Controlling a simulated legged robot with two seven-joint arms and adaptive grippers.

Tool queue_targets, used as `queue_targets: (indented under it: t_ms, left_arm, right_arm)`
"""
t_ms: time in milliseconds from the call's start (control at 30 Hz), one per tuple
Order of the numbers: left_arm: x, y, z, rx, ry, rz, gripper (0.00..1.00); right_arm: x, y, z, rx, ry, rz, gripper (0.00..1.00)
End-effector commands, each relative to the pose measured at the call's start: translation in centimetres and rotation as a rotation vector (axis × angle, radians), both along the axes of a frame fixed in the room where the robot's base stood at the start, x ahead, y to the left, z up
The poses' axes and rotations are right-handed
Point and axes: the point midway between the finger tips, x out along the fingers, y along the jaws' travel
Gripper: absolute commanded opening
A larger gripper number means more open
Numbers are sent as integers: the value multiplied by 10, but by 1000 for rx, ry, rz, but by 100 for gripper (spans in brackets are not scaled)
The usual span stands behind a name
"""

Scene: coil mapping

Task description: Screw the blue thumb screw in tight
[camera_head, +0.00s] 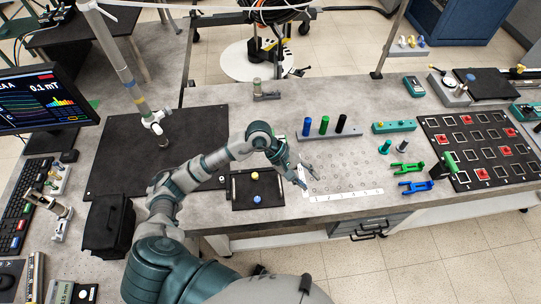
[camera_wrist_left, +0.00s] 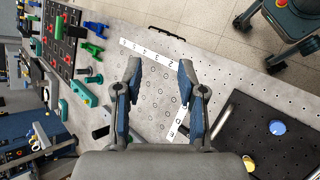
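A blue round knob (camera_head: 257,199), which looks like the blue thumb screw, sits in a small black tray (camera_head: 236,190) at the front of the table. It also shows at the right of the left wrist view (camera_wrist_left: 277,127). A yellow knob (camera_head: 255,176) is behind it in the same tray. My left gripper (camera_head: 307,174) is right of the tray, over the perforated plate with the numbered strip. In the left wrist view my left gripper (camera_wrist_left: 160,68) has its fingers wide apart with nothing between them. My right gripper is not in view.
Blue, green and black cylinders (camera_head: 325,125) stand behind the plate. Green (camera_head: 408,168) and blue (camera_head: 416,187) clamps lie to its right, beside a black board with red squares (camera_head: 465,133). A black mat (camera_head: 160,135) and a monitor (camera_head: 45,98) are at left.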

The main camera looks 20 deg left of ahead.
Motion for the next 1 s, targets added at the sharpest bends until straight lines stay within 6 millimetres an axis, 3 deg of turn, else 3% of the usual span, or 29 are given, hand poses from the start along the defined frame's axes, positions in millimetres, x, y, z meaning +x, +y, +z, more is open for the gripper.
queue_targets:
  t_ms: [33, 100, 200, 300, 433, 567, 1000]
  left_arm:
    - [12, 32, -8, 169, -59, -34, 40]
    - [22, 71, -15, 360, -102, -76, 40]
    - [30, 111, -15, 538, -122, -111, 40]
    - [33, 132, -14, 629, -123, -125, 40]
    - [34, 137, -20, 657, -120, -133, 40]
    - [35, 133, -39, 654, -116, -133, 40]
    - [44, 116, -133, 649, -116, -131, 40]
  right_arm:
    - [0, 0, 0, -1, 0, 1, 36]
    - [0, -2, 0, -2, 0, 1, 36]
    - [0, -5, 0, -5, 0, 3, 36]
    - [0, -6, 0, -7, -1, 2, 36]
    - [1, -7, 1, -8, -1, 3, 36]
    - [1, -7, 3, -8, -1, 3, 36]
    - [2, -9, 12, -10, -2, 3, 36]
